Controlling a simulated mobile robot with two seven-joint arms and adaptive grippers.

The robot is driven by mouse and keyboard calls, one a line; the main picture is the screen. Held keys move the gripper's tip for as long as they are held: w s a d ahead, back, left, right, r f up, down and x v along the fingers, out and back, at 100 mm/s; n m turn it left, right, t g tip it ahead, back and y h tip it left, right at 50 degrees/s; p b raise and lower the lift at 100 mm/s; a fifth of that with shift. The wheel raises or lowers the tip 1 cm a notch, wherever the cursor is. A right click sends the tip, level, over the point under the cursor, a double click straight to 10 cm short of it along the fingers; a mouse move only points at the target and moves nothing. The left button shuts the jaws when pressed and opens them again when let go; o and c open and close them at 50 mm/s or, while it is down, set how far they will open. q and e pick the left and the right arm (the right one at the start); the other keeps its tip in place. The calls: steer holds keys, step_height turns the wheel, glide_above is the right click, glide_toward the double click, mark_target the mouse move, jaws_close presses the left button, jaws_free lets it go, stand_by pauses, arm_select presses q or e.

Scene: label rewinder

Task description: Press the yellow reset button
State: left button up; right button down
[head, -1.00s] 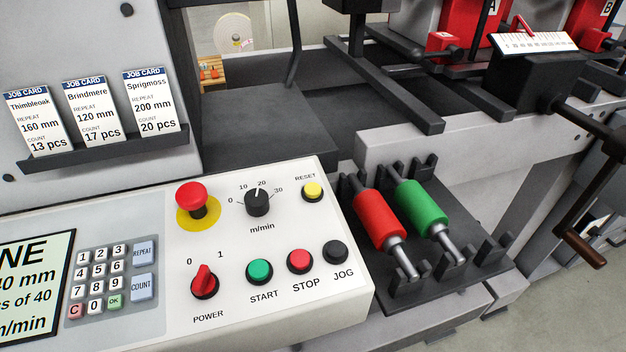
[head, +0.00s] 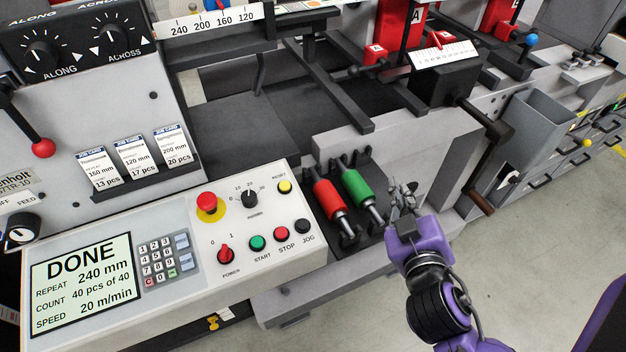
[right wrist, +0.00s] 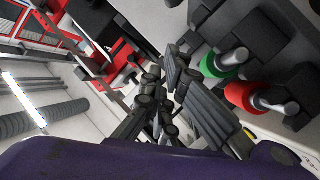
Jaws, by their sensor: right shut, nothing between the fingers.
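The yellow reset button (head: 284,187) sits at the top right of the white control panel (head: 200,262), under the label RESET. My right gripper (head: 402,190) is shut and empty. In the head view it is to the right of the button, beside the rack with the rollers and apart from the panel. Its fingers also show in the right wrist view (right wrist: 172,80), close to the rollers. My left gripper is not in view.
A red roller (head: 330,198) and a green roller (head: 358,188) lie in a dark rack (head: 377,242) between my right gripper and the panel. The red mushroom button (head: 207,201), speed knob (head: 249,197) and JOG button (head: 303,226) are near the reset button. The display (head: 82,270) reads DONE.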

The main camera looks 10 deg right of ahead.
steer(key=w+a+r+n+t+y+p, duration=0.1)
steer(key=w+a+r+n+t+y, duration=0.2)
steer(key=r, duration=0.5)
steer(key=w+a+r+n+t+y, duration=0.1)
steer(key=a+r+n+t+y, duration=0.15)
steer(key=a+r, duration=0.45)
steer(key=s+a+r+n+g+y, duration=0.1)
steer(key=a+r+n+g+y, duration=0.1)
steer(key=a+r+n+y, duration=0.7)
steer(key=s+a+f+n+g+y+p, duration=0.1)
steer(key=s+a+n+g+y, duration=0.3)
steer(key=a+n+g+y, duration=0.75)
steer(key=w+d+f+n+g+h, duration=0.2)
steer(key=w+d+f+n+h, duration=0.1)
steer(key=f+n+h, duration=0.6)
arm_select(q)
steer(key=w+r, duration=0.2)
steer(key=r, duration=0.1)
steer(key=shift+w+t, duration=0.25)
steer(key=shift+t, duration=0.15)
arm_select(e)
steer(key=w+d+f+m+t+h, duration=0.1)
steer(key=w+d+f+h, duration=0.2)
steer(key=w+d+h, duration=0.3)
steer(key=shift+m+t+h, duration=0.3)
steer(key=shift+m, duration=0.1)
